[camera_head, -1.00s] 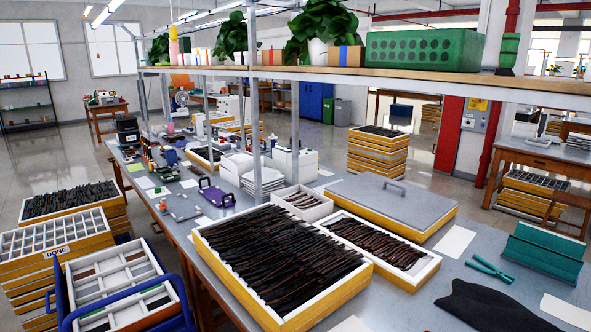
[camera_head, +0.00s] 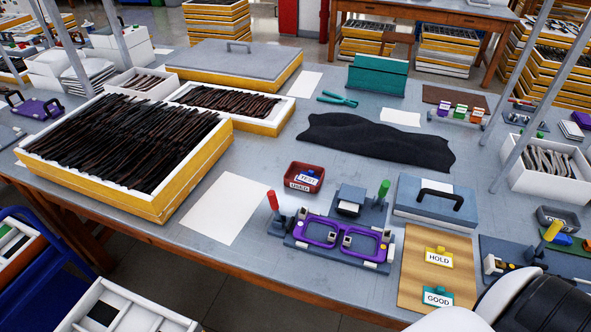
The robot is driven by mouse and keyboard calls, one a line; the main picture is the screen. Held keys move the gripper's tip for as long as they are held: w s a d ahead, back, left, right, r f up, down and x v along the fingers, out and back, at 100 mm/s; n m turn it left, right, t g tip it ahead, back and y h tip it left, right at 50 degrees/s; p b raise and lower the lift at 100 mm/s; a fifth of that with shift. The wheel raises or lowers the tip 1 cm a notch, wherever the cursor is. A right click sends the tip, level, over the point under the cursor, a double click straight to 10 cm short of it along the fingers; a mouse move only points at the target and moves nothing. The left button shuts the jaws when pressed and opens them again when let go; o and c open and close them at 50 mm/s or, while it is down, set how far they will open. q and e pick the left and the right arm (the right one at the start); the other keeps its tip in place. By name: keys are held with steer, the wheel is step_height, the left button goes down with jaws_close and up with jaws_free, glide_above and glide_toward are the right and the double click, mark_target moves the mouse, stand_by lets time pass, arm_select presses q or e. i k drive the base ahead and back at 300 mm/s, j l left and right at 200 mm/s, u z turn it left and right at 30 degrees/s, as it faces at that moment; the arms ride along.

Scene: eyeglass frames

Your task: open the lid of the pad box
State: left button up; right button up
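A flat blue-grey box (camera_head: 408,212) with a black handle on its lid stands at the right of the bench, behind the wooden board. Its lid is shut, and a white patch shows under the handle. No readable label marks it as the pad box. A larger yellow-sided tray with a grey lid and handle (camera_head: 216,62) stands at the back left, also shut. White and black parts of my arm cut into the bottom right corner. No fingertips of either gripper are in view.
A purple eyeglass frame (camera_head: 318,234) sits in a fixture left of the wooden board (camera_head: 433,273). A red bin (camera_head: 304,177) and dark cloth (camera_head: 375,142) lie behind it. Posts (camera_head: 534,92) rise at right.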

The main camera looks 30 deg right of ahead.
mark_target(442, 201)
steer(key=z, duration=2)
